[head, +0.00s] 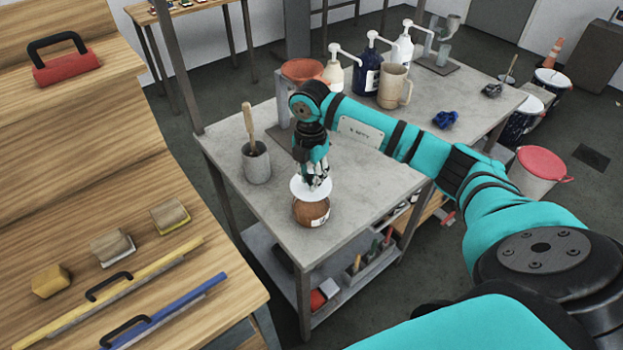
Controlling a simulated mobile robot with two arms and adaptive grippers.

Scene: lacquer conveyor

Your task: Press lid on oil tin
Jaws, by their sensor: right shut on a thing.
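A brown round tin (311,213) with a small white label stands upright near the front of the grey metal table (350,190). A white disc-shaped lid (299,191) is at the top of the tin, slightly toward its far left side. My right gripper (316,182) points down from above and is shut on the lid. Whether the lid sits level on the rim or is just above it cannot be told from here. The gripper fingers hide part of the lid. My left gripper is not in view.
A grey pot (257,164) with a wooden-handled tool stands left of the tin. Pump bottles (369,68), a beige jug (394,87) and an orange bowl (303,70) stand toward the back. A blue crumpled item (444,119) lies right. The table's front corner is clear.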

